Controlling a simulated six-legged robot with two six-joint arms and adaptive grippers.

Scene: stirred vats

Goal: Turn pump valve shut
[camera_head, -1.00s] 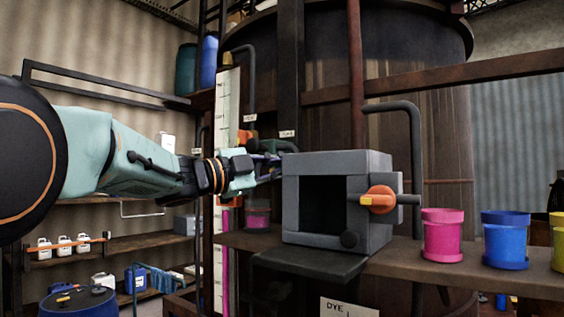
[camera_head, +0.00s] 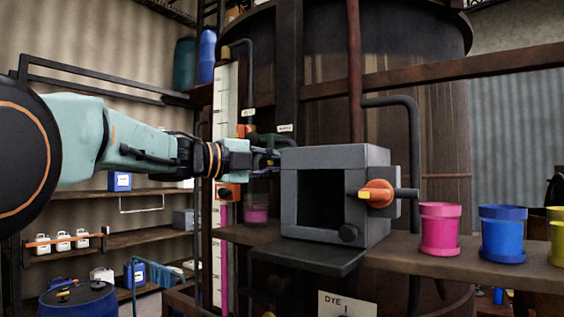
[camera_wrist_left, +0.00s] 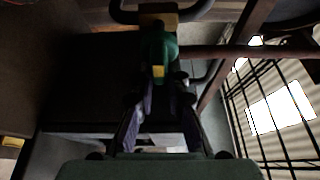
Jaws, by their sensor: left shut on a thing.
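A green valve handle (camera_wrist_left: 161,50) with a yellow mark shows in the left wrist view, set on a dark pipe with a yellow-brown block behind it. My left gripper (camera_wrist_left: 160,105) is shut on this handle, one finger on each side. In the head view my left gripper (camera_head: 268,160) is at the pipework left of the grey box, and it partly hides the handle (camera_head: 262,140). The small labels there are too small to read surely, so I cannot tell from them which valve is the pump's. My right gripper is not in view.
A grey open-fronted box (camera_head: 372,230) with an orange knob (camera_head: 377,194) stands close right of my gripper. Pink (camera_head: 440,230) and blue (camera_head: 503,235) pots stand on the shelf (camera_head: 440,268). A large vat (camera_head: 445,120) rises behind. Another orange valve (camera_head: 228,191) sits below my wrist.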

